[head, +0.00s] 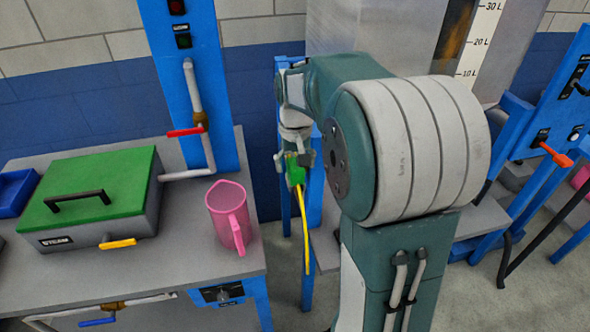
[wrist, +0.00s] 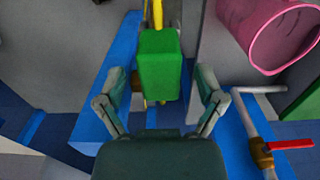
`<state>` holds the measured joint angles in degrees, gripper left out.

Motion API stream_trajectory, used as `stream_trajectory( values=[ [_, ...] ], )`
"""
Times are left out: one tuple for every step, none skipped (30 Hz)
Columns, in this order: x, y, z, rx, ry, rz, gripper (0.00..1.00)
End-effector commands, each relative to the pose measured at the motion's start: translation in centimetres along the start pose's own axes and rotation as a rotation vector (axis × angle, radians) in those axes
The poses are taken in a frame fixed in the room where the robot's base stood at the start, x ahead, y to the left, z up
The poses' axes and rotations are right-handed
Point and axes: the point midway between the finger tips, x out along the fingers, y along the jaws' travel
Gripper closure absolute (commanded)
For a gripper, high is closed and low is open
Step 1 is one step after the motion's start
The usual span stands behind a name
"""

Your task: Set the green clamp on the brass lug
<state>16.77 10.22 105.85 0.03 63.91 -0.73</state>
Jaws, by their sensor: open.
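The green clamp (head: 295,170) is a green block with a yellow cable hanging below it, beside a blue post. In the wrist view the clamp (wrist: 160,65) is just ahead of my gripper (wrist: 158,100). The fingers are spread wide, with a visible gap on both sides of the block. In the head view my gripper (head: 294,158) points down at the clamp. A small brownish patch (wrist: 134,82) shows behind the clamp's left edge; it may be the brass lug, mostly hidden. I cannot tell whether the clamp sits on it.
A pink jug (head: 230,217) stands on the grey bench (head: 150,285) left of my arm. A green-lidded STEAM box (head: 90,200) is farther left. A pipe with a red valve handle (head: 186,131) runs up a blue panel (head: 190,60). My arm blocks the view behind it.

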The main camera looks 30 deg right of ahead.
Motion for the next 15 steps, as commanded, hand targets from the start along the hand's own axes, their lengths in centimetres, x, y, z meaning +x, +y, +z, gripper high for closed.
stream_trajectory(
  values=[
    [-1.1, 0.0, -0.1, 0.0, 0.006, 0.0, 0.12],
    [-1.8, 0.0, -0.1, 0.0, 0.006, 0.0, 0.12],
    [-2.6, 0.0, -0.1, 0.0, 0.005, 0.0, 0.12],
    [-3.2, 0.0, -0.1, 0.0, 0.006, 0.0, 0.12],
    [-3.9, 0.0, -0.1, 0.0, 0.005, 0.0, 0.12],
    [-4.8, 0.0, -0.1, 0.0, 0.006, 0.0, 0.12],
    [-5.4, 0.0, -0.1, 0.0, 0.006, 0.0, 0.12],
    [-6.0, 0.0, -0.1, 0.0, 0.005, 0.0, 0.12],
    [-6.7, 0.0, -0.1, 0.0, 0.005, 0.0, 0.12],
    [-7.3, 0.0, -0.1, 0.0, 0.004, 0.0, 0.12],
    [-7.8, -0.1, -0.1, 0.0, 0.005, 0.001, 0.12],
    [-8.3, -0.1, -0.1, 0.0, 0.003, 0.001, 0.12],
    [-8.7, -0.1, -0.1, 0.0, 0.003, 0.001, 0.12],
    [-9.0, -0.1, -0.1, 0.0, 0.003, 0.001, 0.12],
    [-9.4, -0.1, -0.1, 0.0, 0.001, 0.001, 0.12]
  ],
)
